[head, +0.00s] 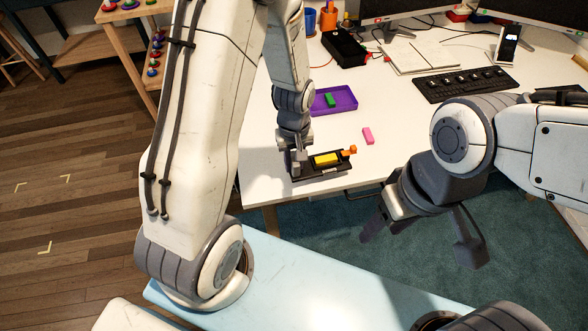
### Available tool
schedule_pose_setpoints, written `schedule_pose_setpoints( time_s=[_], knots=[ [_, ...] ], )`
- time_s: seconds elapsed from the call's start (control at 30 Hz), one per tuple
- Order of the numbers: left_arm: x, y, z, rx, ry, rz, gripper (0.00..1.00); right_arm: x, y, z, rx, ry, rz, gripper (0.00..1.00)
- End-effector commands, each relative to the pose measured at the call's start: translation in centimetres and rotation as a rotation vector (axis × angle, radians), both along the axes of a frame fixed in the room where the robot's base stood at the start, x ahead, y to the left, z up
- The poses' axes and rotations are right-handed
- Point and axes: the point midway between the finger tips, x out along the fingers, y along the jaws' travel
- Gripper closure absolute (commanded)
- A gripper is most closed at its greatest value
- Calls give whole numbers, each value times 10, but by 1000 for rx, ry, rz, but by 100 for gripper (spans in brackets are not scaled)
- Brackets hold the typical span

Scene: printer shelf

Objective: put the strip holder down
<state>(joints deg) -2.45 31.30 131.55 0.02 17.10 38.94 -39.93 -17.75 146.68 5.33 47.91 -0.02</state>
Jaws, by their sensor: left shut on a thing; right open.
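The strip holder (306,173), a long black piece, is at the front edge of the white desk (275,183). A yellow block (326,160) sits in it, and an orange piece (350,150) is at its right end. My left gripper (296,165) is shut on the holder's left end; its fingers are partly hidden. I cannot tell whether the holder touches the desk or hangs just above it. My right gripper (420,240) is open and empty, in front of the desk and over the teal carpet.
A pink block (368,136) lies right of and behind the holder. A purple tray (347,102) with a green block (330,100) is behind it. A black box (344,47), papers (415,56) and a keyboard (465,84) are farther back. Bare desk lies right of the pink block.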

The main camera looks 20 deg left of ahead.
Motion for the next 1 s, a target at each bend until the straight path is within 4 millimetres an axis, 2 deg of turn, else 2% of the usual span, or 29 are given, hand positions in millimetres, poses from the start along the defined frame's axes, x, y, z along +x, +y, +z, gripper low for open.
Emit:
schedule_pose_setpoints(
  time_s=[0.13,0.27,0.67,0.7,0.73,0.77,1.0],
  knots=[
    [-2,0,-23,1,6,0,100,0,0,0,0,0,0,44],
    [-1,0,-37,0,4,0,100,0,0,0,0,0,0,44],
    [0,0,-42,0,0,0,100,0,0,-3,0,0,0,44],
    [0,0,-41,0,0,0,61,0,0,-2,0,0,0,44],
    [0,0,-41,0,0,0,50,0,0,-2,0,0,0,44],
    [0,0,-41,0,0,0,43,0,0,-2,0,0,0,44],
    [0,0,-41,0,0,0,43,0,0,-2,0,0,0,44]
  ],
)
